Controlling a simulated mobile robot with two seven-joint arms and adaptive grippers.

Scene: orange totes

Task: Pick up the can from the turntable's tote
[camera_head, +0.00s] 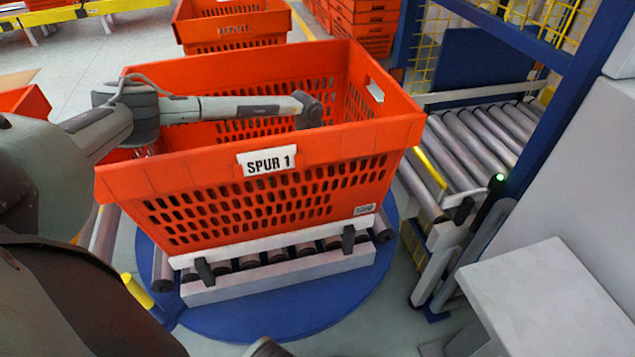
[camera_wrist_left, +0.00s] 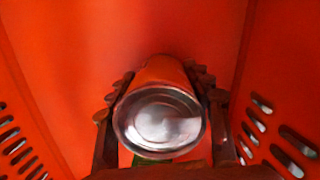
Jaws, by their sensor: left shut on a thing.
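The orange tote (camera_head: 270,205) labelled "SPUR 1" stands on the blue turntable (camera_head: 290,325). My left arm reaches over the tote's left side, and its end points down inside. The front wall hides the left gripper and the can in the head view. In the left wrist view, my left gripper (camera_wrist_left: 162,82) is shut on the can (camera_wrist_left: 160,118), one finger on each side. The can's shiny metal end faces the camera; its side looks reddish in the tote's light. Orange tote walls surround it. I cannot tell whether the can touches the tote floor. My right gripper is not in view.
A roller conveyor (camera_head: 480,140) and a blue frame post (camera_head: 560,110) stand to the right of the tote. A light grey flat surface (camera_head: 545,295) is at the lower right. Another orange tote (camera_head: 232,25) stands behind, with stacked totes (camera_head: 365,30) farther back.

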